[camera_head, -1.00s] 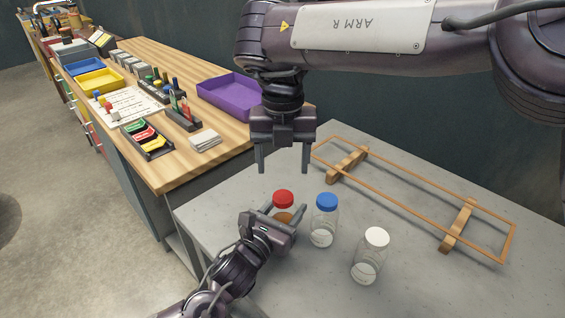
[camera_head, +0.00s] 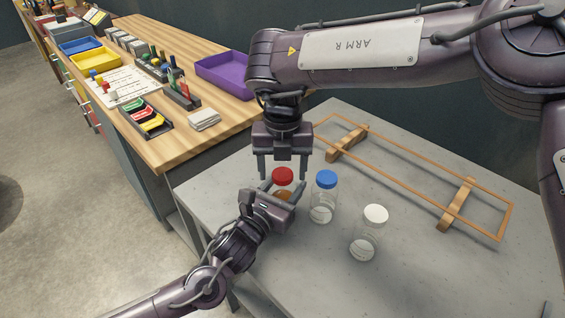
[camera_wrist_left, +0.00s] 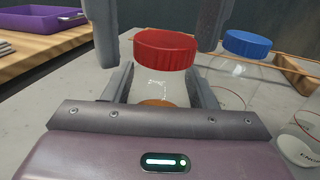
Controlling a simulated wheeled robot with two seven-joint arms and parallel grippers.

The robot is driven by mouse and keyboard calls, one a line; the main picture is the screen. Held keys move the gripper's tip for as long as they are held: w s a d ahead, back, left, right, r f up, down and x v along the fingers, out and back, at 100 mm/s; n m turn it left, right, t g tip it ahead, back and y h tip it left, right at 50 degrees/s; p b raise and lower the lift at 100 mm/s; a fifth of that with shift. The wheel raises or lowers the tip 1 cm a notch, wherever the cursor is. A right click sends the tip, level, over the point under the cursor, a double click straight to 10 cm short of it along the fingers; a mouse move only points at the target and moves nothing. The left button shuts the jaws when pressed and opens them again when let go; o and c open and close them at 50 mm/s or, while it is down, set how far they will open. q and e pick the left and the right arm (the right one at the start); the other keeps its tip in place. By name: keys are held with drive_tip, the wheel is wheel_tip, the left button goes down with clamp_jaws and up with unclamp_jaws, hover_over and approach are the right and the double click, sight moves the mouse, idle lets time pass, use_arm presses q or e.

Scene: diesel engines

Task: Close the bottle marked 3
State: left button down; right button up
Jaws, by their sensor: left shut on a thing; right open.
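Three clear bottles stand on the grey table: one with a red cap (camera_head: 283,175), one with a blue cap (camera_head: 326,179) and one with a white cap (camera_head: 375,214). I cannot read a number 3 on any of them. My left gripper (camera_head: 281,193) is shut on the red-capped bottle, which holds something orange-brown. In the left wrist view the red cap (camera_wrist_left: 165,48) sits on top of that bottle, between the right gripper's fingers. My right gripper (camera_head: 282,170) points down, open, its fingers on either side of the red cap. Whether they touch it is unclear.
An orange frame on wooden blocks (camera_head: 455,205) lies at the back right of the grey table (camera_head: 440,265). A wooden workbench to the left carries a purple tray (camera_head: 226,75), a yellow tray (camera_head: 96,57) and other items. The table's front right is clear.

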drive_tip(key=c, duration=1)
drive_tip(key=shift+c, duration=0.2)
drive_tip(key=o, duration=1.2)
drive_tip(key=shift+c, duration=0.2)
wheel_tip(320, 180, up, 12)
use_arm(q)
drive_tip(key=c, duration=0.5)
unclamp_jaws()
